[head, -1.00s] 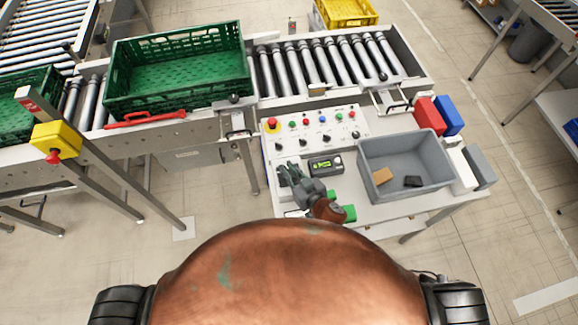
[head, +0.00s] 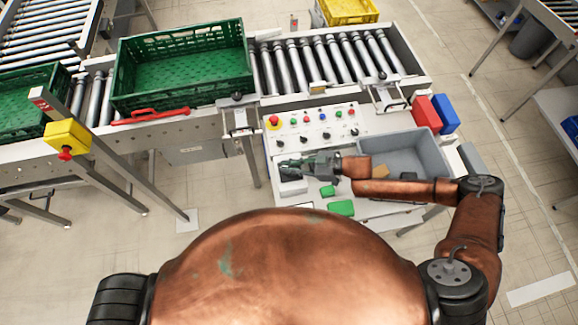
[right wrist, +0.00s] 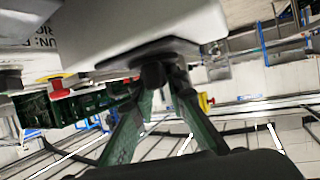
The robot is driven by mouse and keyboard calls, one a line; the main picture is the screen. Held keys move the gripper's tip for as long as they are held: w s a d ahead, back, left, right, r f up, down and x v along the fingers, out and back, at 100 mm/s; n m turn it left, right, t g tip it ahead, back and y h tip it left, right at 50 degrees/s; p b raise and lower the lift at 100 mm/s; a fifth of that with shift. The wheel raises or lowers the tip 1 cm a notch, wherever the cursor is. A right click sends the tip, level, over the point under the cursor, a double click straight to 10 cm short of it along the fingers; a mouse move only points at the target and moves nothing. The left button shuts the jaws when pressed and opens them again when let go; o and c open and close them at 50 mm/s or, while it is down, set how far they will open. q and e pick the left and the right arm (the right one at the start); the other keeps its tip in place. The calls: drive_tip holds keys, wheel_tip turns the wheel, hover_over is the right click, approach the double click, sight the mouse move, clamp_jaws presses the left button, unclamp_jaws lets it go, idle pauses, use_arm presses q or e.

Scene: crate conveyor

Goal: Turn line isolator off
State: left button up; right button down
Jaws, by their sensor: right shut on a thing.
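My right gripper (head: 284,168) reaches in from the right, over the left side of the control table. In the right wrist view its two green-grey fingers (right wrist: 155,105) are closed around a dark knob (right wrist: 154,74) on the edge of a pale box (right wrist: 130,35). The knob fits the line isolator's handle, but its label and exact angle cannot be read. In the head view the gripper hides the knob. My left gripper is not in view.
The sloped control panel (head: 316,116) carries a red emergency stop, coloured buttons and black knobs just behind the gripper. A grey bin (head: 425,140) stands to the right, partly behind my arm. A green crate (head: 185,98) sits on the roller conveyor.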

drive_tip(key=shift+f+n+g+b, duration=0.1)
drive_tip(key=shift+n+g+b, duration=0.65)
drive_tip(key=shift+n+g, duration=0.55)
drive_tip(key=shift+g, duration=0.5)
drive_tip(key=c, duration=1.9)
unclamp_jaws()
drive_tip(key=shift+d, duration=0.2)
drive_tip(key=v, duration=0.7)
